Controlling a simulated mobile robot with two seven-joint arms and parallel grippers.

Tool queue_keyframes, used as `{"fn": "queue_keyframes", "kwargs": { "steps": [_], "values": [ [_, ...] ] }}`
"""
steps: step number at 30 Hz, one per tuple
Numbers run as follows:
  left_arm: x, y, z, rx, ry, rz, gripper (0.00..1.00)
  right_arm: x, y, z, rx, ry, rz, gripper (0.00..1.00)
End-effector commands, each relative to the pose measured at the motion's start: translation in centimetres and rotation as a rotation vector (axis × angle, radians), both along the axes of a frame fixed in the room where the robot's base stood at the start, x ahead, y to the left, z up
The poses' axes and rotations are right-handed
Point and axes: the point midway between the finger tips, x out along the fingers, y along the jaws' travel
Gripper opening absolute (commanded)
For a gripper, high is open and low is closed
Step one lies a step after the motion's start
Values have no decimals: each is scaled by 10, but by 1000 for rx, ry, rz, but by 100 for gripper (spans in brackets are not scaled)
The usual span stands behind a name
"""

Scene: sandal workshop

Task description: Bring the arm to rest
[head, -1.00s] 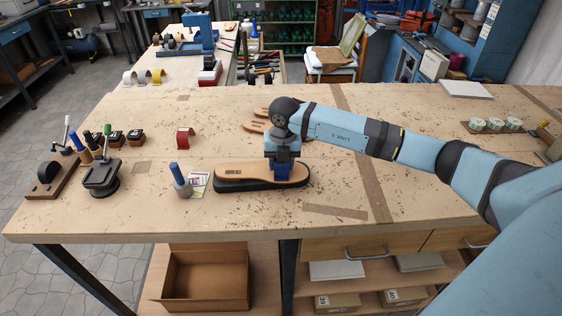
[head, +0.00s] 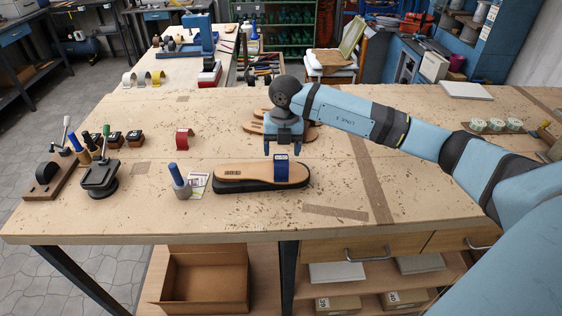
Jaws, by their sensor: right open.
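My right gripper (head: 283,151) is open and empty. It hangs just above and behind a blue strap (head: 281,169). The strap sits across the right part of a tan sandal footbed (head: 245,173). The footbed lies on a black sole (head: 225,186) on the wooden workbench (head: 230,215). My right arm reaches in from the right edge over the bench. My left gripper does not show.
A grey pot with a blue handle (head: 180,184) stands left of the sandal, by a printed card (head: 198,184). A red strap (head: 184,139) stands farther back. Tan soles (head: 254,127) lie behind my gripper. Stamps and tools crowd the left. The bench's front middle is clear.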

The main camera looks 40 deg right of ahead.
Motion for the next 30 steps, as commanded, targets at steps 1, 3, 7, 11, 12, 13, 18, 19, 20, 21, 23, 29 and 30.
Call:
{"fn": "queue_keyframes", "kwargs": {
  "steps": [1,3,7,11,12,13,18,19,20,21,23,29,30],
  "values": [
    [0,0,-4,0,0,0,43,1,0,12,1,-4,1,72],
    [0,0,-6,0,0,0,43,0,-1,28,0,-5,1,72],
    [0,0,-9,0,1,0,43,-1,-2,53,1,-3,1,72],
    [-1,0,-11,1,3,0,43,-1,-3,71,0,-1,0,72],
    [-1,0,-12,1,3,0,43,-1,-3,74,0,-1,0,72],
    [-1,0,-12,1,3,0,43,-2,-3,76,0,-1,0,72],
    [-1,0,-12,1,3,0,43,-2,-3,81,1,1,0,72],
    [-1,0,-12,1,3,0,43,-2,-3,81,1,1,0,72],
    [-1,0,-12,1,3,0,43,-2,-3,81,1,0,1,72],
    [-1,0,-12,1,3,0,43,-2,-1,80,9,-1,6,72],
    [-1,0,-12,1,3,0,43,-3,9,75,42,-7,26,72],
    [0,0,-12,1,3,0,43,-21,108,49,444,-91,207,72],
    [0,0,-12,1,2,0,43,-30,138,49,581,-123,242,72]
  ]
}}
